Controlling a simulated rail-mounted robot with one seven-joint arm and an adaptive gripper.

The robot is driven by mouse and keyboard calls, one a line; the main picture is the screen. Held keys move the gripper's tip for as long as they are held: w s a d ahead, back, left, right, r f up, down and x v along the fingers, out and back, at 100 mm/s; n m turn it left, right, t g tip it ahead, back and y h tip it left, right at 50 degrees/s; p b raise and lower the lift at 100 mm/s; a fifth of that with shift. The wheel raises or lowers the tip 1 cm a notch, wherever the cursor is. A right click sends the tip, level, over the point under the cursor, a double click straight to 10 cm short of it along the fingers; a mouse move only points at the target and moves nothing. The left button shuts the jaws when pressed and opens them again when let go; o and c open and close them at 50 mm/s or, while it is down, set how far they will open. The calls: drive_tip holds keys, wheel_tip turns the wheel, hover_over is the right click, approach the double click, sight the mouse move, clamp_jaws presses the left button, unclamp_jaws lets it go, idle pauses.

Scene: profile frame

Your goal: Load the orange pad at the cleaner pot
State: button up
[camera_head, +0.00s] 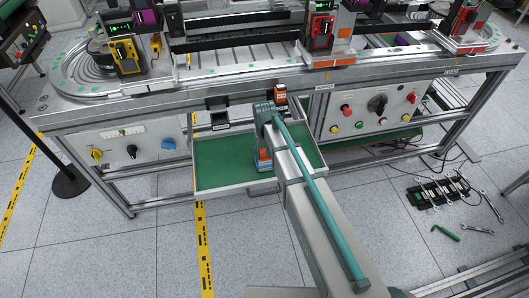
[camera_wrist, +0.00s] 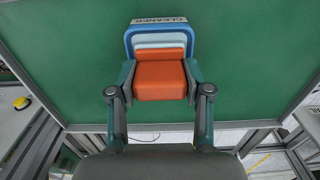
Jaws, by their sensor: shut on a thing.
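My gripper (camera_wrist: 160,85) is shut on the orange pad (camera_wrist: 160,77) in the wrist view, with one finger at each side of it. Just beyond the pad is the cleaner pot (camera_wrist: 159,30), with a blue rim, pale layers inside and a white "CLEANER" label. The pad overlaps the pot's near part in this view; I cannot tell whether they touch. In the head view, the pad (camera_head: 264,154) is a small orange patch at the end of my arm over the green tray. My arm hides part of the pot and gripper there.
The green-floored tray (camera_head: 220,165) sticks out below the workbench frame. Two black holders (camera_head: 217,115) hang on the bench's front edge, the right one with an orange item (camera_head: 280,94). Control panels (camera_head: 375,105) flank the tray. Wrenches (camera_head: 445,190) lie on the floor at right.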

sight(265, 149)
idle(0.3)
drive_tip(key=shift+r+p, duration=2.25)
drive_tip(key=shift+r, duration=1.25)
